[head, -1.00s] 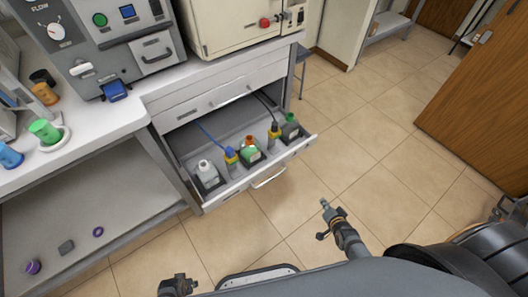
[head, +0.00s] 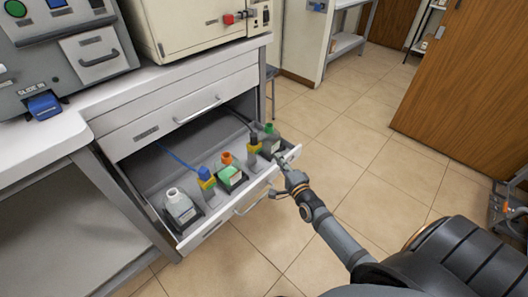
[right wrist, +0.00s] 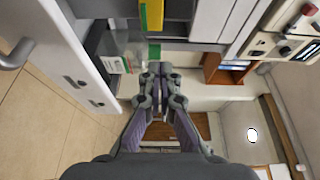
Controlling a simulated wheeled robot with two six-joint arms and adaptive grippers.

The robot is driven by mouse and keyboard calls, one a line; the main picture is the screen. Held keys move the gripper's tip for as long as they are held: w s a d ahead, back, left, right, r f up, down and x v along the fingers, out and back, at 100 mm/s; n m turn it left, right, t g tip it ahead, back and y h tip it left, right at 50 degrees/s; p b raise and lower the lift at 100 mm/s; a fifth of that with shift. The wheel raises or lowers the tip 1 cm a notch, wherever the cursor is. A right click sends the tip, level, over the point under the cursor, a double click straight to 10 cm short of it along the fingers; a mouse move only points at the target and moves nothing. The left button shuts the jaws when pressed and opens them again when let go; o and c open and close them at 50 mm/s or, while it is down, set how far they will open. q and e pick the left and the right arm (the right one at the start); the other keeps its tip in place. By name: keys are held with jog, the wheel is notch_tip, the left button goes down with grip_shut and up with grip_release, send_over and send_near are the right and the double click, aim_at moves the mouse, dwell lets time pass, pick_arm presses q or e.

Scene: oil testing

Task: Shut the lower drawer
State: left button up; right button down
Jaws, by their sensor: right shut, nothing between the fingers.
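The lower drawer (head: 212,229) is pulled out from the white cabinet below the counter. Several bottles stand in it in black holders, among them a white bottle (head: 180,207) and a bottle with a green cap (head: 270,141). My right gripper (head: 283,164) is shut and empty, at the right end of the drawer front near its top edge; I cannot tell whether it touches. In the right wrist view the shut fingers (right wrist: 160,72) are beside the drawer front (right wrist: 88,62), with its handle (right wrist: 14,56) at the left. My left gripper is not in view.
The upper drawer (head: 176,112) is shut. A cream oven-like machine (head: 190,28) and a grey machine (head: 60,50) stand on the counter. Tiled floor (head: 345,130) is open to the right, up to a wooden cabinet (head: 458,90).

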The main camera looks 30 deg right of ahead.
aim_at(261, 144)
jog(key=w+b, duration=0.1)
jog(key=w, duration=0.2)
jog(key=shift+w+d+f, duration=0.1)
jog(key=shift+w+f, duration=0.05)
jog(key=shift+w, duration=0.25)
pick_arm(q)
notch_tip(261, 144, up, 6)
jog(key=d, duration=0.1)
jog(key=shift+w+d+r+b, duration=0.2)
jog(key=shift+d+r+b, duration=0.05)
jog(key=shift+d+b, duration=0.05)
pick_arm(e)
jog(key=w+a, duration=0.2)
jog(key=w, duration=0.1)
jog(key=shift+w+a, duration=0.25)
jog(key=shift+a, duration=0.1)
